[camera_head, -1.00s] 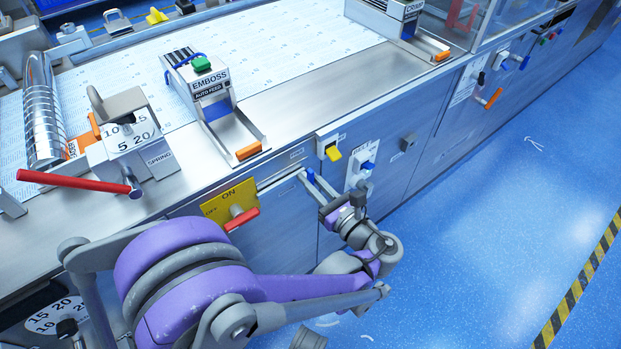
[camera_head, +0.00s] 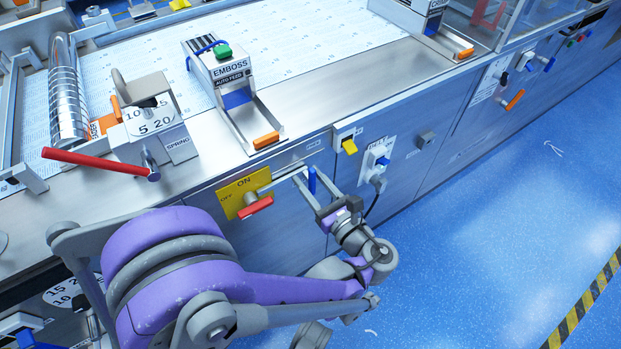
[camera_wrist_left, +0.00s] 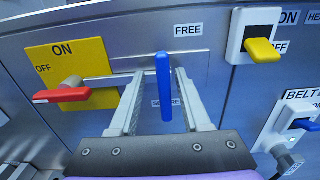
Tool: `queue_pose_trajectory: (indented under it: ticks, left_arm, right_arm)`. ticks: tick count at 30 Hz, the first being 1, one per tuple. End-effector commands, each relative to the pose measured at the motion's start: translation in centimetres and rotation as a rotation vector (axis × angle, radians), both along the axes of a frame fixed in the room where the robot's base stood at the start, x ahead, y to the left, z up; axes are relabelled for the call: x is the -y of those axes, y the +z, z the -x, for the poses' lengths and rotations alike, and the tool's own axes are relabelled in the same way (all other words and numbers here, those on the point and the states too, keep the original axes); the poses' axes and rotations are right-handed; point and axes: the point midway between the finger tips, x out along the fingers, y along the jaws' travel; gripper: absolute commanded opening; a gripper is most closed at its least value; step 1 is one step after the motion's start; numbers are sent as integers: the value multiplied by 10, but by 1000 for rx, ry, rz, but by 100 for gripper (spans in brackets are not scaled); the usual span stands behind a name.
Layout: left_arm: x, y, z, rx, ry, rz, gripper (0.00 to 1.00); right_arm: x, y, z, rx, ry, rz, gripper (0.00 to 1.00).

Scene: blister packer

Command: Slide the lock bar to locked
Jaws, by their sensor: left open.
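The blue upright handle (camera_head: 312,180) of the lock bar stands out from the machine's front panel, right of the yellow ON/OFF plate. In the left wrist view the blue handle (camera_wrist_left: 163,88) stands between the fingers of my left gripper (camera_wrist_left: 160,100). The gripper is open, with a gap visible on both sides of the handle. A FREE label (camera_wrist_left: 188,30) is above right of the handle. In the head view my left gripper (camera_head: 311,188) reaches up to the panel. My right gripper is not in view.
The yellow ON/OFF plate (camera_head: 232,190) with a red-tipped lever (camera_head: 256,207) is close left of the gripper. A yellow switch (camera_head: 349,146) and the blue BELT switch (camera_head: 382,161) are close to the right. Blue floor (camera_head: 480,220) is open at the right.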

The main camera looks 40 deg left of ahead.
Motion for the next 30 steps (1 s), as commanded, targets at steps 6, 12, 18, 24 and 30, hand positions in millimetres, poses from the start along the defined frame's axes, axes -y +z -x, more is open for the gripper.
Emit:
queue_pose_trajectory:
  ticks: [6, 12, 18, 24, 30]
  left_arm:
    - [15, 0, 5, 1, -5, 0, 48]
    - [53, 1, 20, 1, -7, 1, 48]
    - [85, 0, 34, 1, -5, 1, 48]
    - [99, 0, 41, 0, 0, 0, 48]
    - [100, 0, 42, -1, 1, 0, 48]
  right_arm:
    - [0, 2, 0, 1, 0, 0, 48]
    - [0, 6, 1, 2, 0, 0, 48]
    - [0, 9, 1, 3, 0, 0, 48]
    - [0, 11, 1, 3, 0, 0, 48]
    - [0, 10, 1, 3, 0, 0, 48]
